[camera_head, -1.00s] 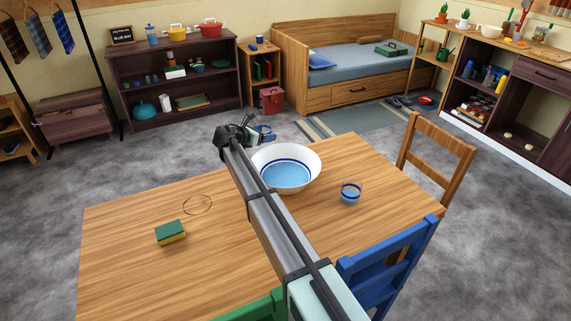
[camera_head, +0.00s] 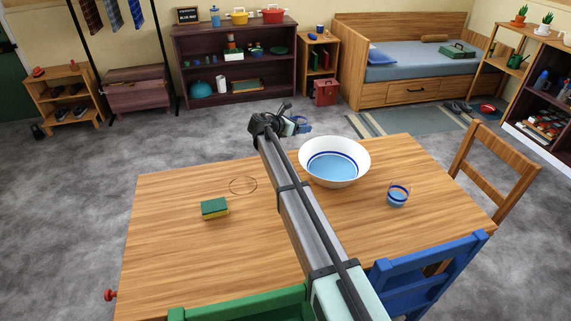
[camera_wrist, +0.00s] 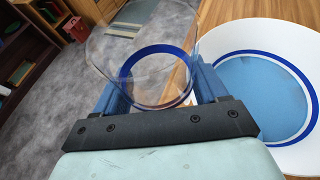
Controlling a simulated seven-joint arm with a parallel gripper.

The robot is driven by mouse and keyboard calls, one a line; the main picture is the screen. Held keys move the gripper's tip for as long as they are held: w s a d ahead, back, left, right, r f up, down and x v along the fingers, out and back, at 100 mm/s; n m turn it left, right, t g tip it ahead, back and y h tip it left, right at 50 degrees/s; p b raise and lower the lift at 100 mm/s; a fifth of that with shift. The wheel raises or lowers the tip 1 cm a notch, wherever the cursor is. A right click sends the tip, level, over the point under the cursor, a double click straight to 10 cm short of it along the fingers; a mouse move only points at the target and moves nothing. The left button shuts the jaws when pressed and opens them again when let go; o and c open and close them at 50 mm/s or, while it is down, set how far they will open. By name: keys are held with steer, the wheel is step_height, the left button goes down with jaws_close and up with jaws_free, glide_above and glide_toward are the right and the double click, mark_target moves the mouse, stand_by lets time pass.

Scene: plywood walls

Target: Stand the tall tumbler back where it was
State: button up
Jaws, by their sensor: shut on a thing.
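My gripper (camera_wrist: 160,98) is shut on the tall tumbler (camera_wrist: 138,38), a clear glass with a blue band, seen between the blue fingers in the wrist view. In the head view my gripper (camera_head: 286,126) is beyond the far table edge, left of the bowl, and the tumbler (camera_head: 301,125) is partly hidden there. I cannot tell its exact tilt. A thin dark ring mark (camera_head: 243,178) lies on the bare wooden table (camera_head: 180,255), nearer and left of my gripper.
A white bowl (camera_head: 310,160) with blue inside stands close right of my arm. A green and yellow sponge (camera_head: 214,208) lies near the ring mark. Green (camera_head: 240,303) and blue (camera_head: 432,268) chairs edge the table.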

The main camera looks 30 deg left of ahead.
steer(key=s+a+r+n+y, duration=0.1)
steer(key=s+a, duration=0.6)
steer(key=s, duration=0.3)
steer(key=shift+m+h, duration=0.8)
steer(key=shift+s+d+f, duration=0.2)
steer(key=shift+d+f, duration=0.3)
steer(key=shift+f, duration=1.15)
steer(key=shift+s+d+f, duration=0.2)
steer(key=shift+d+f, duration=0.3)
steer(key=shift+f, duration=1.15)
steer(key=shift+s+d+f, duration=0.2)
steer(key=shift+d+f, duration=0.3)
steer(key=shift+f, duration=1.15)
steer(key=shift+f, duration=0.1)
steer(key=o, duration=1.1)
steer(key=shift+o, duration=0.2)
